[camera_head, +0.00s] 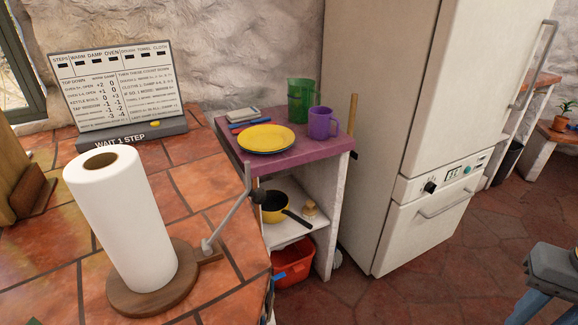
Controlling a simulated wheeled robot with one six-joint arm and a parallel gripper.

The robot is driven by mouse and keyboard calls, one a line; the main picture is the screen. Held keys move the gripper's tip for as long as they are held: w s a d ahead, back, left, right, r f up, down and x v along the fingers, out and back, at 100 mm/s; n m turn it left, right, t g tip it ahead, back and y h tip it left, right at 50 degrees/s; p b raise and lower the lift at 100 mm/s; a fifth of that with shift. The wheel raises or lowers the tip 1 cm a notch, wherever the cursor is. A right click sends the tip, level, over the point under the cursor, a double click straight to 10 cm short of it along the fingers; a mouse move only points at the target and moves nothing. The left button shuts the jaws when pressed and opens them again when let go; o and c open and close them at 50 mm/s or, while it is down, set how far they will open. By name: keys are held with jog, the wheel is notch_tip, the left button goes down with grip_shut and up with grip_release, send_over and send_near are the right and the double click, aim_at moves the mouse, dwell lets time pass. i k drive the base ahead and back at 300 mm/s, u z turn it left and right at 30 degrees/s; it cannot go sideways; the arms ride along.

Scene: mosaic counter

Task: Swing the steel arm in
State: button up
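The steel arm (228,218) is a thin grey rod on the paper towel holder. It rises from a pivot on a wooden tab at the right of the round wooden base (122,298) and leans outward to the right, apart from the roll. I cannot make out my gripper in this view.
The holder stands on an orange tiled counter (65,255) near its right edge. A sign board (118,90) stands behind. A purple-topped shelf (290,155) bears a yellow plate (265,138), green cups (300,98) and a purple mug (322,123). A fridge (385,120) stands right.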

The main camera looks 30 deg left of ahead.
aim_at(258, 196)
jog(key=i, duration=1.25)
jog(key=u, duration=2.65)
jog(key=k, duration=0.3)
jog(key=u, duration=1.05)
